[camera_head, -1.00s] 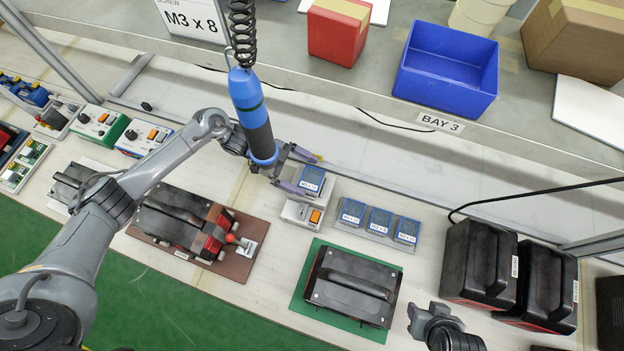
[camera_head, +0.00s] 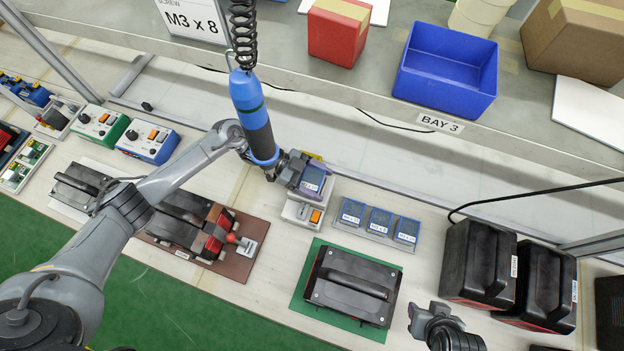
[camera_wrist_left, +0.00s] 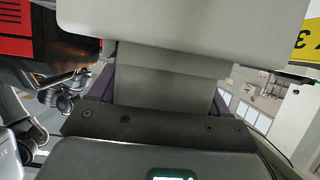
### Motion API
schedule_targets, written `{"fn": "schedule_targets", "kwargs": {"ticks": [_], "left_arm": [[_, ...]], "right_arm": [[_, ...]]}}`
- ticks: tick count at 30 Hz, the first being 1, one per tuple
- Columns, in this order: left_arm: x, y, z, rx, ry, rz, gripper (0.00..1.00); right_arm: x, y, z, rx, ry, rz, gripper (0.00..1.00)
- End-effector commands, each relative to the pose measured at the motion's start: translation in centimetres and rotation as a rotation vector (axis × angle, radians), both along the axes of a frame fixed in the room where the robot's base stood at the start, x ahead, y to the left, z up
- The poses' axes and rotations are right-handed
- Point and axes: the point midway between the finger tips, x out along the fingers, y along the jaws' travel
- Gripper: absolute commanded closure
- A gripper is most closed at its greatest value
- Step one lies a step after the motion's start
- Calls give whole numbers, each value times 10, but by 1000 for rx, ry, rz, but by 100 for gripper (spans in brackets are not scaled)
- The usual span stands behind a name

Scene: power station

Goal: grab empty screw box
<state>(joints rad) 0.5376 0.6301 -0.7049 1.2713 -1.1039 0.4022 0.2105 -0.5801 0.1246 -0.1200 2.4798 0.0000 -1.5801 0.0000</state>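In the left wrist view a grey body (camera_wrist_left: 165,85) fills the space between the fingers. Whether they press on it is unclear. My right gripper (camera_head: 430,315) is low at the right, apart from the boxes, and its opening is unclear.
Several similar blue-topped boxes (camera_head: 380,221) stand in a rack to the right. A blue screwdriver (camera_head: 252,115) hangs on a coiled cord beside my left gripper. A black device (camera_head: 350,285) lies on a green mat. Black cases (camera_head: 480,263) stand at the right.

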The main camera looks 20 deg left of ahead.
Motion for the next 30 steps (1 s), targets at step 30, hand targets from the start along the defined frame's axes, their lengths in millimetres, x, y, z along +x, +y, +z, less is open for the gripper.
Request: {"fn": "schedule_targets", "kwargs": {"ticks": [30], "left_arm": [[-12, -50, 73, -4, -3, -3, 54]], "right_arm": [[0, 2, 15, 6, 0, -3, 57]]}}
